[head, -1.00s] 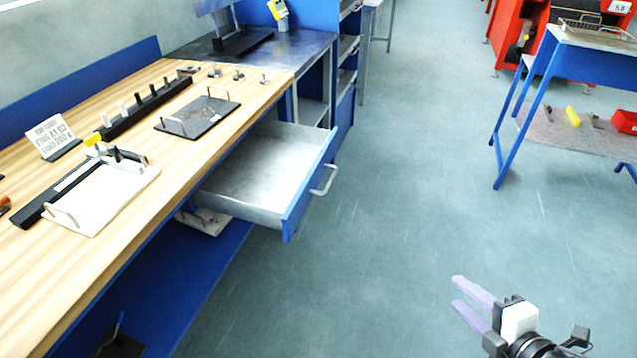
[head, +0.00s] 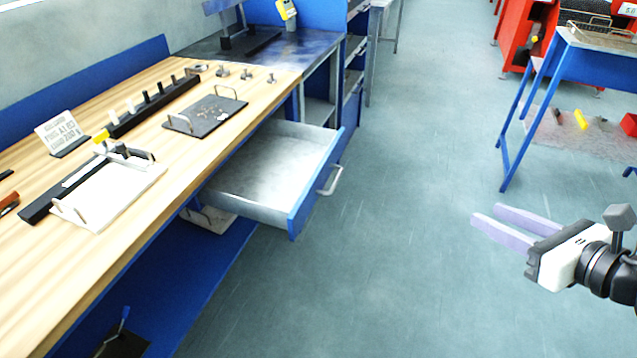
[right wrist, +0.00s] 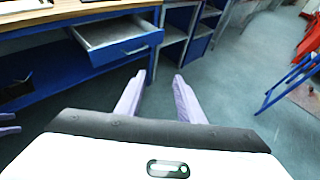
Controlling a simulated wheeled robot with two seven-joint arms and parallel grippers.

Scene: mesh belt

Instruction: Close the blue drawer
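The blue drawer (head: 298,198) stands pulled out from under the wooden workbench in the head view. Its grey tray looks empty, and a metal handle (head: 331,181) sits on its blue front. The drawer also shows in the right wrist view (right wrist: 128,52), ahead and to the left of the fingers. My right gripper (head: 498,226) is to the right of the drawer over open floor, well apart from it. Its two pale purple fingers are spread with nothing between them, as the right wrist view (right wrist: 157,98) shows. My left gripper is not in the head view.
The workbench (head: 60,290) carries a dark tray (head: 207,117), a white tray (head: 108,190) and a sign (head: 62,134). A blue-legged table (head: 575,75) stands at the right. The floor (head: 400,150) between is clear.

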